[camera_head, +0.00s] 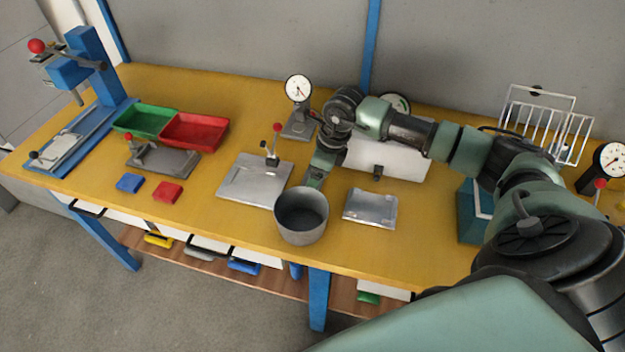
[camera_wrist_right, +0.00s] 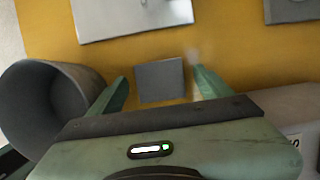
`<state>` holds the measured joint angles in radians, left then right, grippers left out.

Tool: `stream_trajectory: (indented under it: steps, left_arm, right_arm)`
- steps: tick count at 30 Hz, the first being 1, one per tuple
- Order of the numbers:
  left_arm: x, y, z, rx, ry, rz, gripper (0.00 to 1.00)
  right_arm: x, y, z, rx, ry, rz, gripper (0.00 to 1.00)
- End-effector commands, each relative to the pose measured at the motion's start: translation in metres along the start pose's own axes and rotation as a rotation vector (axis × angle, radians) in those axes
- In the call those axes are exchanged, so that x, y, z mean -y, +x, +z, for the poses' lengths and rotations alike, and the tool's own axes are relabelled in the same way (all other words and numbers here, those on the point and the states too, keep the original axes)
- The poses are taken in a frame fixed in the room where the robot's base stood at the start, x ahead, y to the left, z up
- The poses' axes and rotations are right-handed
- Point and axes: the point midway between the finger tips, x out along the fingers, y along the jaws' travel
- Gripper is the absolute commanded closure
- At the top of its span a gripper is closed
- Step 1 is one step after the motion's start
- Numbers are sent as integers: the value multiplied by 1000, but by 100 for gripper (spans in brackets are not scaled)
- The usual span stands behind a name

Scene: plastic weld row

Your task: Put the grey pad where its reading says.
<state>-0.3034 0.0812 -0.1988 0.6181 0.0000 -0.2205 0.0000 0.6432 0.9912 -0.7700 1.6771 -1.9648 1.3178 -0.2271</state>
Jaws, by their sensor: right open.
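The grey pad (camera_wrist_right: 160,80) is a small square block lying on the yellow table in the right wrist view. My right gripper (camera_wrist_right: 160,74) is open, with one finger on each side of the pad. In the head view my right gripper (camera_head: 316,178) points down behind the grey pot (camera_head: 302,232), and the pad is hidden there. A dial gauge (camera_head: 298,88) on a stand is behind the gripper; its reading is too small to make out. A green tray (camera_head: 146,121) and a red tray (camera_head: 196,131) are at the left. My left gripper is out of view.
The pot (camera_wrist_right: 28,100) stands close beside the gripper. A metal plate with a red-knobbed lever (camera_head: 250,183) is to its left, a silver tray (camera_head: 369,208) to its right. A blue pad (camera_head: 130,183) and a red pad (camera_head: 167,193) lie near the front edge.

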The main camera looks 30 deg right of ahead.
Motion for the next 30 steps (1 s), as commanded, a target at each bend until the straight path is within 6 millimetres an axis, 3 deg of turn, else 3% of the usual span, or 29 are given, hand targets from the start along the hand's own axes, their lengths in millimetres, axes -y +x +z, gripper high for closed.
stream_trajectory:
  steps: [4,5,12,23,30]
  left_arm:
    - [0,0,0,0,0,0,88]
    - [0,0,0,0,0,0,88]
    - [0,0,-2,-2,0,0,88]
    - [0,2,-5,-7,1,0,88]
    - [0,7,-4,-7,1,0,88]
  right_arm:
    - [0,0,0,0,0,-1,20]
    - [0,0,0,0,0,-1,26]
    - [0,0,0,0,0,-1,92]
    - [1,-7,2,1,0,-2,95]
    - [2,-41,12,4,-2,-6,95]
